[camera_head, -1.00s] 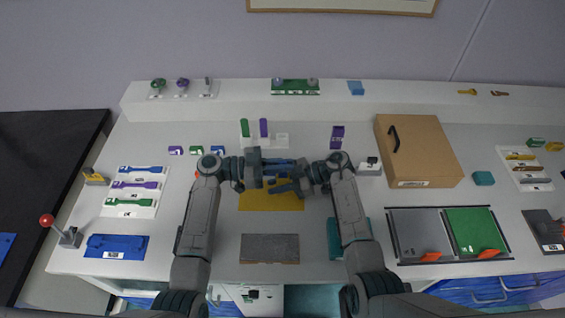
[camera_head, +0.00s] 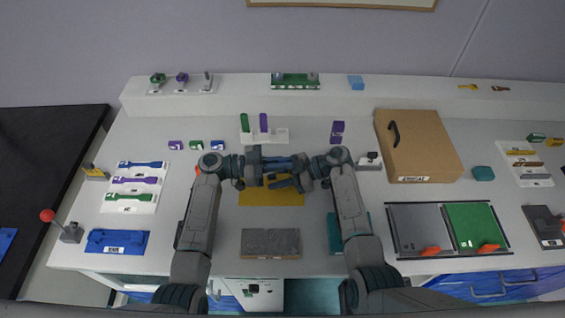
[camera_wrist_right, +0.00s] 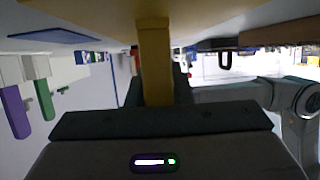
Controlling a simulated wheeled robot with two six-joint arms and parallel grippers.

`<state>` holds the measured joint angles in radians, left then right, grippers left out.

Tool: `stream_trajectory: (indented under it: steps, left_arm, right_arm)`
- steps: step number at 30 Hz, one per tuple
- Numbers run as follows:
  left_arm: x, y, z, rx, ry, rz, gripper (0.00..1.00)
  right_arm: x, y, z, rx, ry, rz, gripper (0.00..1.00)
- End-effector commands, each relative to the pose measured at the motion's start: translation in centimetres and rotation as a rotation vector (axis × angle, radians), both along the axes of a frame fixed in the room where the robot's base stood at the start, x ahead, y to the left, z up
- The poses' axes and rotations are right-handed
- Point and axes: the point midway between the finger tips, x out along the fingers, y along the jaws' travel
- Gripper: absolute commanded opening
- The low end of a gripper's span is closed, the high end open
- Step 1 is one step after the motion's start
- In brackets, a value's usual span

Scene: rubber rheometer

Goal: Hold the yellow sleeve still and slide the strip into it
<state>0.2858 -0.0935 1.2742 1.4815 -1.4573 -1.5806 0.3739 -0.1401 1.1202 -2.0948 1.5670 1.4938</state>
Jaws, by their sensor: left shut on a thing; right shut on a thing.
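My left gripper (camera_head: 270,166) and my right gripper (camera_head: 290,182) are close together, above the yellow mat in the middle of the table. In the right wrist view a yellow bar (camera_wrist_right: 155,65), apparently the yellow sleeve, stands out from the jaws of my right gripper, which is shut on it. The dark parts of my left gripper and arm show behind the bar. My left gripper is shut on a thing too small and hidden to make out. I cannot tell the strip apart, nor whether it touches or is inside the sleeve.
The yellow mat (camera_head: 262,198) lies beneath the grippers, with a grey textured plate (camera_head: 270,243) in front. A white rack (camera_head: 278,135) with green and purple pieces stands behind. A brown box (camera_head: 425,145) stands to the right. A strip rack (camera_head: 125,206) lies to the left.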

Motion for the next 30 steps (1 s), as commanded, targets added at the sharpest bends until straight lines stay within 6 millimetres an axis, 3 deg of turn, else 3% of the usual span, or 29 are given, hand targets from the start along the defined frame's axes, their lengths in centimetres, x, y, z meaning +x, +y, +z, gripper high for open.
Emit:
stream_trajectory:
  steps: [30]
  left_arm:
    - [0.0, 0.0, 4.2, -0.002, -0.001, -0.001, 0.0]
  right_arm:
    - [0.0, 0.0, -0.1, -0.001, 0.002, -0.001, 0.0]
